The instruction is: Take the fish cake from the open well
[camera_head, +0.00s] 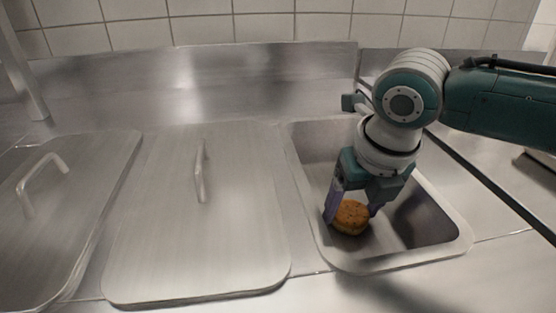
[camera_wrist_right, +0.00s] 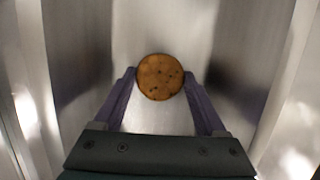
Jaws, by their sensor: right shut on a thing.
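The fish cake (camera_head: 350,218) is a round, browned patty inside the open well (camera_head: 440,240), the steel basin at the right. My right gripper (camera_head: 348,212) reaches down into the well with its purple fingers on either side of the fish cake, shut on it. In the right wrist view the fish cake (camera_wrist_right: 160,77) sits between the two fingertips (camera_wrist_right: 160,80), its speckled top showing. I cannot tell whether it touches the well floor. My left gripper is not in view.
Two wells to the left are covered by steel lids with handles, the middle lid (camera_head: 200,240) and the left lid (camera_head: 60,210). The well's walls stand close around my right gripper. A tiled wall (camera_head: 270,25) and steel backsplash (camera_head: 200,80) are behind.

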